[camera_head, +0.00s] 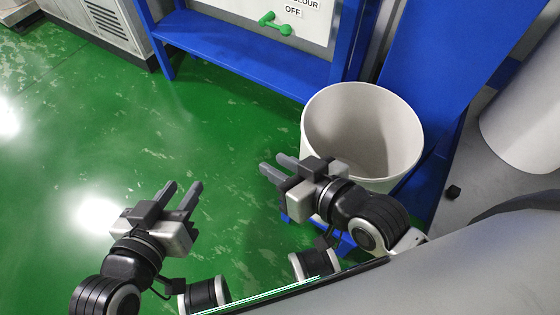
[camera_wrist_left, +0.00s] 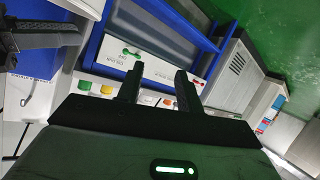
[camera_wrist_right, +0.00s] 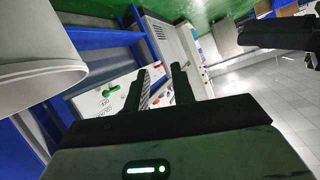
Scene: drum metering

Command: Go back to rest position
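My left gripper (camera_head: 182,194) is held over the green floor at the lower left of the head view. Its two fingers are apart with nothing between them; they also show apart in the left wrist view (camera_wrist_left: 157,85). My right gripper (camera_head: 273,168) is in front of the white drum (camera_head: 318,145). Its fingers are apart and empty, and they show the same way in the right wrist view (camera_wrist_right: 160,85). In the head view the right gripper overlaps the drum's lower left side; I cannot tell whether they touch.
A blue frame (camera_head: 235,50) holds a white panel with a green handle (camera_head: 275,23) and the word OFF. A grey vented cabinet (camera_head: 105,22) stands at the upper left. A second white cylinder (camera_head: 522,120) is at the right. The green floor (camera_head: 80,130) at the left is clear.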

